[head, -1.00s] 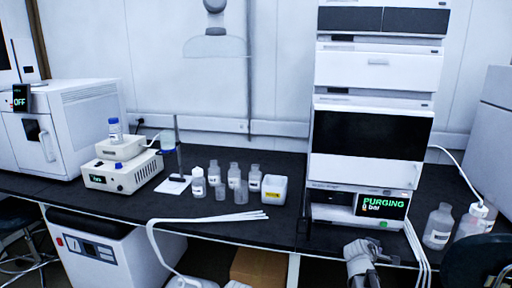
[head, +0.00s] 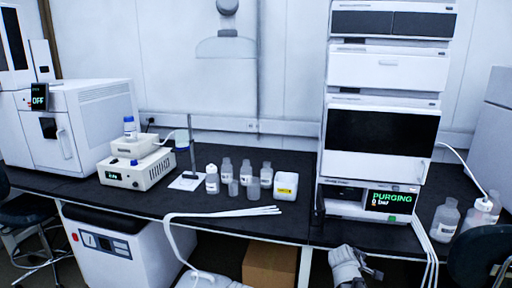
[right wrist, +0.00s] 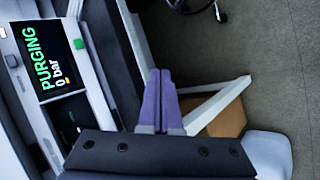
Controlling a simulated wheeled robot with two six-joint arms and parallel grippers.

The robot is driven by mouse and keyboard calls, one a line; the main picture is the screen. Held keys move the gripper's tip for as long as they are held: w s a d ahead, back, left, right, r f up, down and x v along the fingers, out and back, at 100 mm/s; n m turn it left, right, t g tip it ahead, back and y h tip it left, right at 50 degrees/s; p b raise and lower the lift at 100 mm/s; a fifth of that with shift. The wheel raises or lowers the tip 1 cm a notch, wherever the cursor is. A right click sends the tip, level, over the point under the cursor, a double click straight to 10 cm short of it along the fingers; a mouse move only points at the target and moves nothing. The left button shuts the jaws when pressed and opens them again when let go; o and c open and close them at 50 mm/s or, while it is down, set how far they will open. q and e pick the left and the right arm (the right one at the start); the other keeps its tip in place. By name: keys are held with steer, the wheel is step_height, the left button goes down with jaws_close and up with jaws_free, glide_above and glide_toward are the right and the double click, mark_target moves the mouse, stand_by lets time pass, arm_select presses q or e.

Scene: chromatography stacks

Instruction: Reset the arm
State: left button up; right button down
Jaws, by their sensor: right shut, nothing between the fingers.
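My right arm's end shows at the bottom of the head view, in front of the bench's front edge and below the chromatography stack (head: 381,128). In the right wrist view my right gripper (right wrist: 160,74) has its two purple fingers together, with nothing between them. It hangs clear of the bench, over the floor side. The stack's display (head: 390,200) reads PURGING, 0 bar, and also shows in the right wrist view (right wrist: 45,60) beside a green button (right wrist: 79,43). My left gripper is in neither current view.
The black bench (head: 95,188) carries several bottles (head: 227,168), a white tub (head: 285,185), a stirrer (head: 136,168) and white tubing (head: 215,213). Bottles (head: 445,218) stand right of the stack. A cardboard box (head: 268,264) sits under the bench. Dark chairs stand at both sides.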

steer(key=s+a+f+m+g+y, duration=0.2)
steer(key=s+a+f+g+y, duration=0.15)
steer(key=s+a, duration=0.9)
steer(key=s+a+f+m+g+y, duration=0.2)
steer(key=s+a+f+g, duration=0.15)
steer(key=s+a, duration=0.95)
steer(key=w+a+r+p, duration=0.2)
steer(key=a+r+p, duration=0.1)
steer(key=r+p, duration=1.4)
steer(key=shift+w+a+r+p, duration=0.15)
steer(key=shift+p, duration=0.2)
steer(key=shift+y, duration=0.25)
